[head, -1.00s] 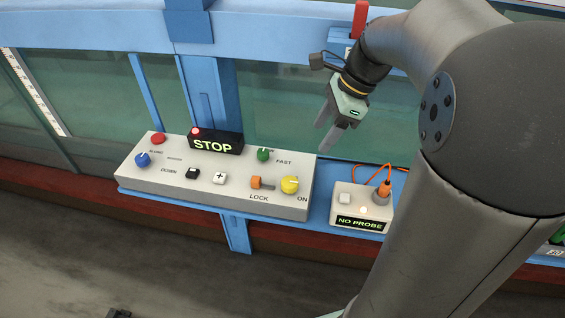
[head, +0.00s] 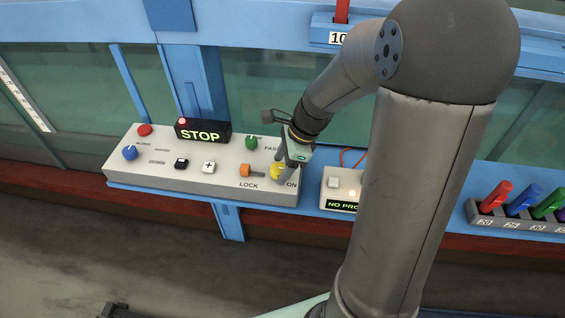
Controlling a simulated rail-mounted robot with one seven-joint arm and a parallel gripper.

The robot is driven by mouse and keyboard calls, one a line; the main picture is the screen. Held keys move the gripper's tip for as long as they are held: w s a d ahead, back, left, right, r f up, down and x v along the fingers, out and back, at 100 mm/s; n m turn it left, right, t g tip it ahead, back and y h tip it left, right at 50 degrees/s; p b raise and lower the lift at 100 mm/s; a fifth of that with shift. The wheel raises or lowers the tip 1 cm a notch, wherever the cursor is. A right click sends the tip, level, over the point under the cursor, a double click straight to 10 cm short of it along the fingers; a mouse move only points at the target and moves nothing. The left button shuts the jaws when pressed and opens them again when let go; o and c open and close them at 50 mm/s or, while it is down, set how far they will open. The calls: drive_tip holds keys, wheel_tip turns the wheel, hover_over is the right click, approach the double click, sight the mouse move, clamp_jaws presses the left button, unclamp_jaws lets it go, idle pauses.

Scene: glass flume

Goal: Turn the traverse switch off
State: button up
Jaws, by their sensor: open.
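The grey-white control panel (head: 140,178) stands on the blue ledge. Its yellow knob (head: 275,171) is at the right end, above the printed word ON; no label reading traverse can be made out. My gripper (head: 281,168) points down at this knob with its fingers open, one on the far side and one on the near right side. The fingers partly cover the knob, and I cannot tell whether they touch it. Left of the knob is an orange lever (head: 246,170) above the word LOCK.
The panel also has a green knob (head: 251,143), a blue knob (head: 130,153), a red button (head: 145,130) and a STOP display (head: 203,132). A small box (head: 333,183) with a partly hidden display stands close right of the panel. A rack (head: 490,212) of coloured pieces is farther right.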

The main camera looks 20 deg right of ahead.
drive_tip(key=c, duration=1)
drive_tip(key=shift+o, duration=0.2)
drive_tip(key=shift+w+n, duration=0.1)
drive_tip(key=shift+n, duration=0.3)
drive_tip(key=n+g+p, duration=0.1)
drive_tip(key=n, duration=0.2)
drive_tip(key=shift+w+n+g, duration=0.15)
drive_tip(key=shift+n+g, duration=0.25)
drive_tip(key=n, duration=0.2)
drive_tip(key=n+g, duration=0.1)
drive_tip(key=n, duration=0.1)
drive_tip(key=shift+w+a+g+h+p, duration=0.1)
drive_tip(key=shift+w+g+h+p, duration=0.1)
drive_tip(key=shift+g+h+p, duration=0.15)
drive_tip(key=n, duration=0.2)
drive_tip(key=n+g+h, duration=0.1)
drive_tip(key=n, duration=0.2)
drive_tip(key=shift+w+a, duration=0.15)
drive_tip(key=n+h, duration=0.1)
drive_tip(key=n, duration=0.3)
drive_tip(key=shift+a+g+h, duration=0.15)
drive_tip(key=shift+g+h, duration=0.1)
drive_tip(key=shift+h, duration=0.1)
drive_tip(key=shift+n, duration=0.3)
